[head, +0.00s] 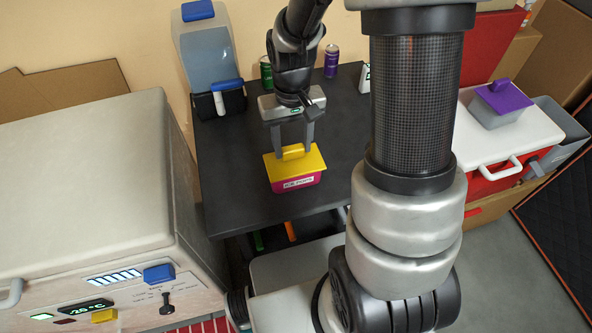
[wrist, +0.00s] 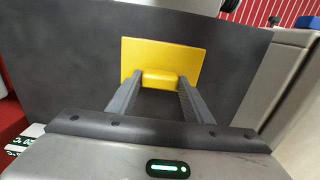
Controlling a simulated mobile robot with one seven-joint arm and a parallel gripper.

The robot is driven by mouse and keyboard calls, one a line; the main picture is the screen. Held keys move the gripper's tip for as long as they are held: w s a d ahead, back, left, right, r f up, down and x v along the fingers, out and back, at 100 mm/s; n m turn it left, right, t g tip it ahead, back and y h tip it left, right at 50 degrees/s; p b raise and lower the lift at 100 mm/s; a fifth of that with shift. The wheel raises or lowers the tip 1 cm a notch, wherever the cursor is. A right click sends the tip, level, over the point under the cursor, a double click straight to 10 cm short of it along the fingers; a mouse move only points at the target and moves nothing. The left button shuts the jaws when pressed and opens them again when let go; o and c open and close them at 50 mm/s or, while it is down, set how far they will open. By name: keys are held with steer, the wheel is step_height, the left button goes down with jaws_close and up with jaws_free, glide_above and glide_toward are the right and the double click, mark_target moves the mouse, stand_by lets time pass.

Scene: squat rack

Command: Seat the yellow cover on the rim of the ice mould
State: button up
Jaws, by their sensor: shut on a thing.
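The yellow cover (head: 306,164) is a flat square lid with a raised block handle. It lies over the pink ice mould (head: 297,184), which stands on the dark table and has a white label on its front. In the head view the cover appears on or just above the mould's rim; I cannot tell whether it is fully seated. My gripper (head: 294,150) comes from above and is shut on the cover's handle. The wrist view shows the fingertips at both ends of the handle on the cover (wrist: 165,55); the mould is hidden beneath it there.
The dark table (head: 235,160) is clear around the mould. At its back stand a dispenser (head: 206,60) with a blue lid, a green can (head: 266,72) and a purple can (head: 331,60). A large pale machine (head: 90,170) stands left; a white-lidded red cooler (head: 510,130) stands right.

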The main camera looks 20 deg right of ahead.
steer(key=o, duration=1.4)
steer(key=shift+r, duration=0.1)
step_height(320, 180, up, 17)
steer(key=p, duration=0.3)
steer(key=s+r+t+p, duration=0.2)
steer(key=s+r+p, duration=0.4)
steer(key=r, duration=0.4)
steer(key=s+r+t+p, duration=0.3)
steer(key=s+r+p, duration=0.3)
steer(key=r, duration=0.4)
steer(key=shift+s+r+t, duration=0.3)
steer(key=shift+s+r, duration=0.05)
steer(key=shift+s, duration=0.2)
